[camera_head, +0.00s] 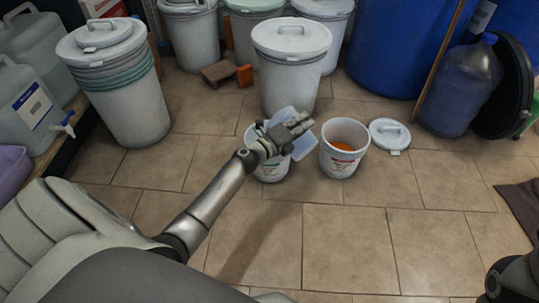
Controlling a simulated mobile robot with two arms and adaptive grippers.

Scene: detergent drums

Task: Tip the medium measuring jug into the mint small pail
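My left gripper (301,123) reaches in over a small pail (271,174) with a pale body and a printed label. Pale blue translucent parts of the measuring jug (304,147) show on both sides of the fingers. The gripper looks shut on the jug, which is tilted above or at the pail's rim. The fingers hide much of the jug, and gripper and jug cover most of the pail's opening, so its contents are hidden. My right gripper is not in view; only a dark part of my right arm shows at the lower right.
A white pail (336,165) with orange contents stands close to the right, with a lid (390,133) on the floor beside it. A large lidded drum (291,75) stands behind. More drums (118,90) stand left and back. The tiled floor in front is clear.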

